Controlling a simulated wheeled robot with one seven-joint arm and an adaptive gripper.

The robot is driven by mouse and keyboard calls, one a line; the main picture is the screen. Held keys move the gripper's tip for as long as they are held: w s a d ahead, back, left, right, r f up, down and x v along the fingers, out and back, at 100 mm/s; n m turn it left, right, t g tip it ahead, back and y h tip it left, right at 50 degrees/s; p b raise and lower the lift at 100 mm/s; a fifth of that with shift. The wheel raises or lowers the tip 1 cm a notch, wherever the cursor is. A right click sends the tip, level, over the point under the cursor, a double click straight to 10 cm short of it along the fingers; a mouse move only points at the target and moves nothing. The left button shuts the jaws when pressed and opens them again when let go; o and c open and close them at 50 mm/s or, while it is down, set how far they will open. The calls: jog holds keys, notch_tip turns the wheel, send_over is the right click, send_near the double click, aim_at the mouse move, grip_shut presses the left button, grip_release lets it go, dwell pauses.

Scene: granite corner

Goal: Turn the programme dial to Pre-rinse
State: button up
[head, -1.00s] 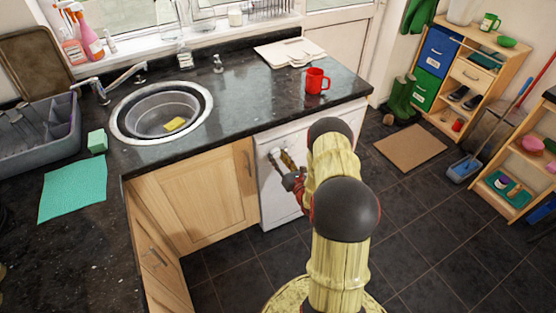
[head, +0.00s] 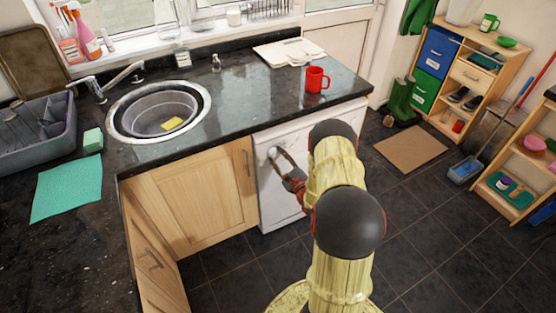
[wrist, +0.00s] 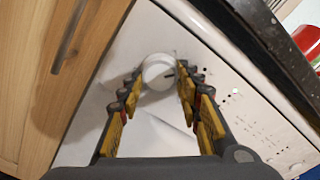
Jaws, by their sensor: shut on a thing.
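The white round programme dial (wrist: 158,70) sits on the white front panel of the dishwasher (head: 292,190), under the worktop. In the wrist view it lies between the two fingertips of my gripper (wrist: 157,84), one on each side. My gripper is shut on the dial. A small dark mark shows on the dial's right side. Small marks surround the dial, too small to read, so I cannot tell which is Pre-rinse. In the head view my gripper (head: 276,156) reaches the upper left of the panel, and its fingertips hide most of the dial.
The dark worktop edge (wrist: 262,40) runs close above. A wooden cupboard with a handle (head: 249,163) stands left of the dishwasher. A red mug (head: 315,80) stands on the worktop above.

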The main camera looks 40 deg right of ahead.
jog(key=n+b, duration=0.1)
jog(key=n, duration=0.4)
jog(key=shift+s+f+b, duration=0.1)
jog(key=shift+f+b, duration=0.05)
jog(key=shift+b, duration=0.25)
jog(key=shift+n+b, duration=0.45)
jog(key=shift+n, duration=0.95)
jog(key=o, duration=1.2)
jog(key=shift+d+r, duration=0.1)
jog(key=shift+r, duration=0.1)
jog(key=shift+c, duration=0.2)
jog(key=v, duration=1.2)
